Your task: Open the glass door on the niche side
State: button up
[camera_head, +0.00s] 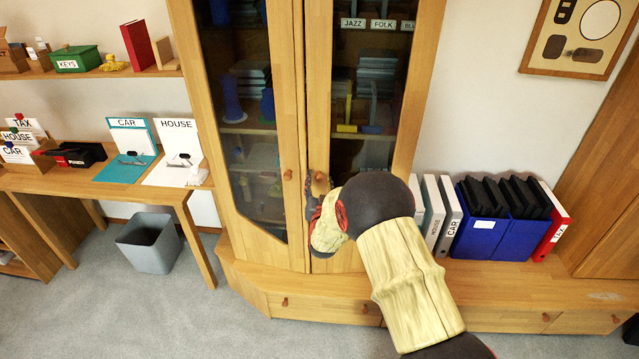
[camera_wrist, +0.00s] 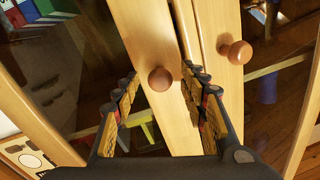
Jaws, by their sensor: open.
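The tall wooden cabinet has two narrow glass doors, and both look shut. The left glass door (camera_head: 255,150) has a round wooden knob (camera_head: 288,175). The right glass door (camera_head: 372,85) has its own knob (camera_head: 320,178), with my gripper (camera_head: 317,190) right at it. In the wrist view, my gripper (camera_wrist: 158,76) is open, with a finger on each side of this right-door knob (camera_wrist: 161,79). I see no clear contact with it. The left door's knob (camera_wrist: 240,52) stands outside the fingers. My arm hides the lower part of the right door.
A low drawer base (camera_head: 340,306) juts out below the doors. Binders and blue file boxes (camera_head: 490,235) stand on it at right. A desk (camera_head: 100,185) with trays and a grey bin (camera_head: 150,242) are at left. Open carpet lies in front.

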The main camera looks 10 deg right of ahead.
jog(key=shift+c, duration=0.6)
grip_shut()
